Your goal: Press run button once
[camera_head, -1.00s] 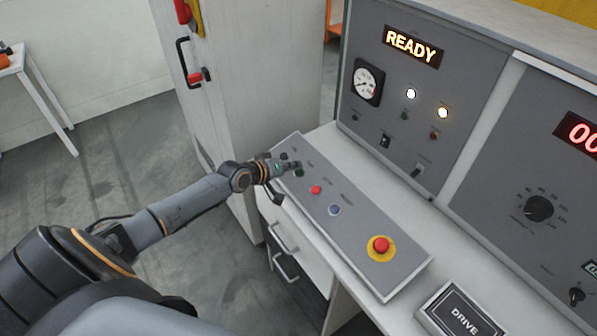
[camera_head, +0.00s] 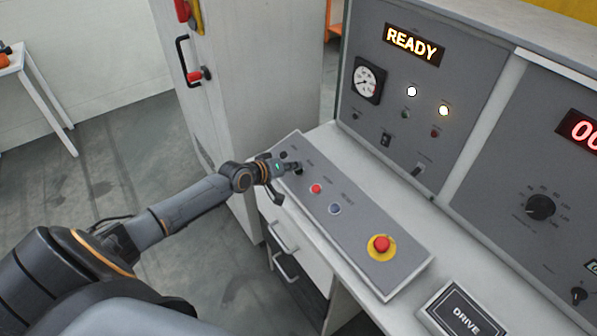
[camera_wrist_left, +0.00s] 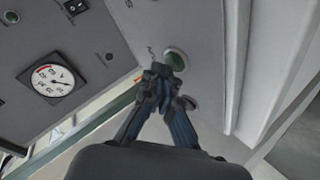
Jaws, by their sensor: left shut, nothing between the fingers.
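The green button, which shows in the left wrist view (camera_wrist_left: 176,60), sits on the sloping grey button panel (camera_head: 359,226). My left gripper (camera_head: 297,168) is shut and empty, with its tips at the far left end of that panel. In the left wrist view its closed fingertips (camera_wrist_left: 162,74) are right beside the green button and overlap its lower edge. I cannot tell whether they touch it. In the head view the fingertips hide the green button. The small button labels are too blurred to read. My right gripper is not in view.
A white cabinet (camera_head: 250,80) stands close left.

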